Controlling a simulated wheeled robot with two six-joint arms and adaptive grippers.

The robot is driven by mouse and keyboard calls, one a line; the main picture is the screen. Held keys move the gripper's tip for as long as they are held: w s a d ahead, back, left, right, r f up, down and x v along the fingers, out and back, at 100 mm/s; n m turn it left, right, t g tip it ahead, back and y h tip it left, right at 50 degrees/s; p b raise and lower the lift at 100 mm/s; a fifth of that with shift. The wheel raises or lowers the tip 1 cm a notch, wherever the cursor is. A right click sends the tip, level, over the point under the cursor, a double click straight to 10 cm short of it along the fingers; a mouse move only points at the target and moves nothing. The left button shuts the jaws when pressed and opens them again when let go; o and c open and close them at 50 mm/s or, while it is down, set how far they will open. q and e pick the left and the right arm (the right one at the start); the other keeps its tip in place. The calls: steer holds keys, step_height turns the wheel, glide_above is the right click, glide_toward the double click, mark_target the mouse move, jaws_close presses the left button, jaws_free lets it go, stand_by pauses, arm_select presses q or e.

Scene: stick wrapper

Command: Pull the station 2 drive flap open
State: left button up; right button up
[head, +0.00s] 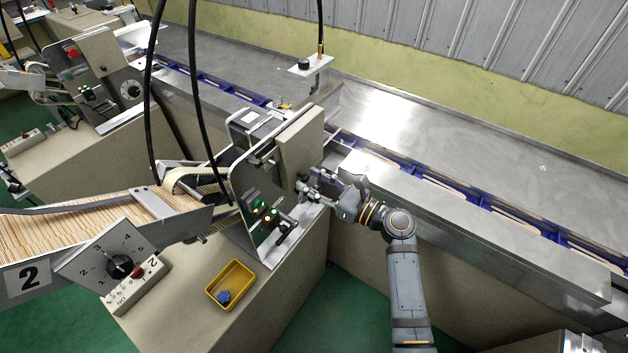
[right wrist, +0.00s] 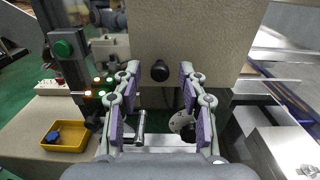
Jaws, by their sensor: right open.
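The station 2 drive flap is a beige panel (head: 301,142) on the right side of the station 2 machine. It stands upright and also fills the upper middle of the right wrist view (right wrist: 205,42). A round black knob (right wrist: 160,71) sits near its lower edge. My right gripper (head: 307,187) is open and empty in front of the flap's lower part. In the right wrist view its purple-padded fingers lie left and right of the knob, which appears between the fingertips. I cannot tell whether they touch the flap. My left gripper is not in view.
A yellow bin (head: 231,284) with a blue item sits on the machine base. Green-lit buttons (head: 264,213) are on the side plate left of my gripper. The stick feeder (head: 95,225) is at left. A steel conveyor with blue rails (head: 455,192) runs behind my right arm.

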jaws_close()
stand_by(0.3)
